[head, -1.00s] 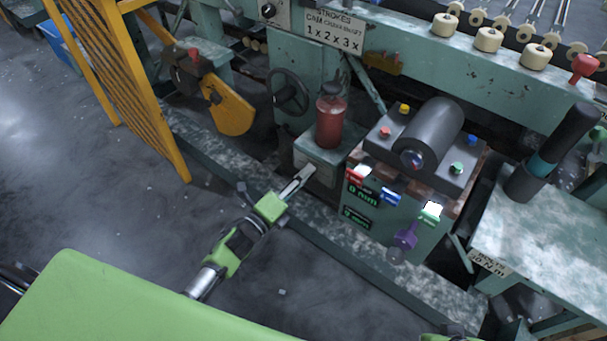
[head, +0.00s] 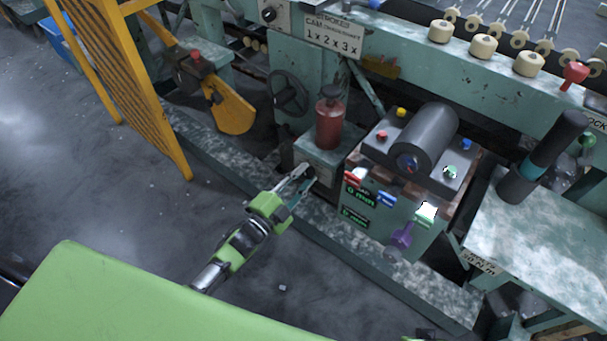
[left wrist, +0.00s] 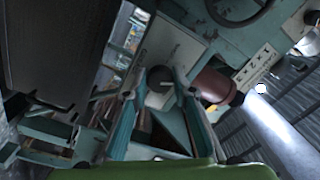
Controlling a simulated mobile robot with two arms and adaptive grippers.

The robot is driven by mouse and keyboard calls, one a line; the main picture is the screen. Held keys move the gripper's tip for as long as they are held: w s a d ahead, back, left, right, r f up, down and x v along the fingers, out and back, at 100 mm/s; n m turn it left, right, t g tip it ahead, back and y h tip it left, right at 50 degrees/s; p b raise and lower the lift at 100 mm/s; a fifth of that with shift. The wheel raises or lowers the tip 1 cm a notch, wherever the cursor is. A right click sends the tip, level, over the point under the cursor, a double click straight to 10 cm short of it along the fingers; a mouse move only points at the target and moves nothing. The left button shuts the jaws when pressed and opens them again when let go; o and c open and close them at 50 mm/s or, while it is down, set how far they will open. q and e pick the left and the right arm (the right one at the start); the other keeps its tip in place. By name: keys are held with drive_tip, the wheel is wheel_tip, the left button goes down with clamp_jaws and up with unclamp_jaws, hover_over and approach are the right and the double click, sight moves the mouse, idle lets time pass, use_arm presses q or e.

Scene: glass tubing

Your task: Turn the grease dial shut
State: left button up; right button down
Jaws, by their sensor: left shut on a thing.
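The grease dial (left wrist: 158,88) is a small dark round knob with a pale mark, on the front of a teal box (head: 322,160) below a red canister (head: 330,122). My left gripper (head: 306,174) reaches it from the lower left in the head view. In the left wrist view the two fingers (left wrist: 160,92) stand on either side of the knob and are shut on it. In the head view the fingertips hide most of the dial. The red canister also shows in the left wrist view (left wrist: 212,86). My right gripper is not in view.
Right of the dial stands a console with a dark cylinder (head: 428,138), coloured buttons and a purple knob (head: 402,236). A black handwheel (head: 289,92) is behind, left of the canister. A yellow guard (head: 135,80) stands at the left. The floor (head: 110,210) before the machine is mostly clear.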

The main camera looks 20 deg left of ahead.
use_arm(q)
drive_tip(key=n, duration=0.3)
drive_tip(key=shift+p, duration=0.4)
drive_tip(key=n, duration=0.3)
drive_tip(key=shift+n+p, duration=0.3)
drive_tip(key=shift+p, duration=0.1)
drive_tip(key=n, duration=0.3)
drive_tip(key=shift+p, duration=0.3)
drive_tip(key=shift+d+f+n, duration=0.1)
drive_tip(key=shift+n, duration=1.6)
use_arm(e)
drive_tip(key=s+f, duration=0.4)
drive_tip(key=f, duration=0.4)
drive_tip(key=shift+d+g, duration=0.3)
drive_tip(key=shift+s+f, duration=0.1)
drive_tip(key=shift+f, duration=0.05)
use_arm(q)
drive_tip(key=shift+s, duration=0.1)
drive_tip(key=o, duration=1.1)
